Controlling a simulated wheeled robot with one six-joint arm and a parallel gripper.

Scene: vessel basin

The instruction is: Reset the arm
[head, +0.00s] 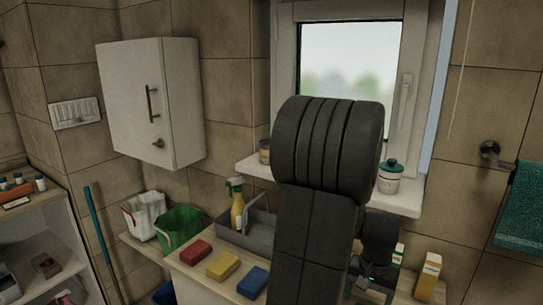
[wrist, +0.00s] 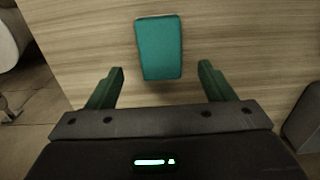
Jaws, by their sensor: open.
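My gripper (wrist: 161,67) is open and empty in the wrist view, with its two green fingers spread wide. A teal block (wrist: 160,47) lies on the wooden surface (wrist: 235,30), seen ahead of and between the fingertips. I cannot tell the height of the fingers above it. In the head view my dark arm rises in front of the window and hides part of the counter. The fingers and the teal block cannot be made out there.
Red (head: 195,252), yellow (head: 223,265) and blue (head: 253,281) blocks lie on the counter left of my arm. A carton (head: 429,275) stands right of my arm. A lidded jar (head: 389,181) stands on the sill.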

